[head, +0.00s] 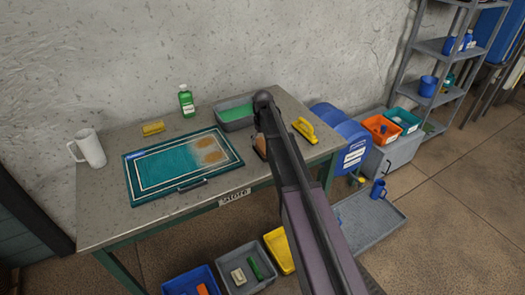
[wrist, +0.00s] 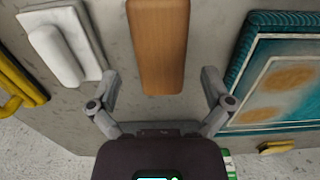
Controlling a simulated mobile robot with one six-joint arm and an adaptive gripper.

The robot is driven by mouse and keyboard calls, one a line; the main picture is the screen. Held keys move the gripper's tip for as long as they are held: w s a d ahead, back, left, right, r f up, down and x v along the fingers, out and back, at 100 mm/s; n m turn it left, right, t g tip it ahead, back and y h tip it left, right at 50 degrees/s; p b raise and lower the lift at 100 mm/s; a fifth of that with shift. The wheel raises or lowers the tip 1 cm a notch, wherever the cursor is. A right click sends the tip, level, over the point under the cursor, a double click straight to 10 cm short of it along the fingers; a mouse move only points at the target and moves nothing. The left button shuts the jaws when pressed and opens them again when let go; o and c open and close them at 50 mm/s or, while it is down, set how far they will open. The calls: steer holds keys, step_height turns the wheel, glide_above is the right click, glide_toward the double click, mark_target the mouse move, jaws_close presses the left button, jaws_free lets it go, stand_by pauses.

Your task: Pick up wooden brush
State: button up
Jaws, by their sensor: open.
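The wooden brush (wrist: 156,45) shows in the wrist view as a long brown block lying on the grey table. It runs up from the middle of the view and its far end is cut off by the top edge. In the head view only a brown bit of it (head: 261,147) shows beside my arm, which hides the rest. My gripper (wrist: 159,80) is open and empty, with one finger to each side of the brush's near end. No contact shows.
A white brush (wrist: 65,52) lies left of the wooden one, and a yellow brush (head: 305,129) lies farther right in the head view. The stained teal rug (head: 160,168), grey tray (head: 238,125), green bottle (head: 186,103) and white jug (head: 90,149) share the table.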

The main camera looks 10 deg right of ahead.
mark_target(263, 145)
steer(key=shift+s+f+b, duration=0.15)
steer(key=shift+f+b, duration=2.05)
steer(key=shift+f, duration=0.2)
steer(key=c, duration=1.2)
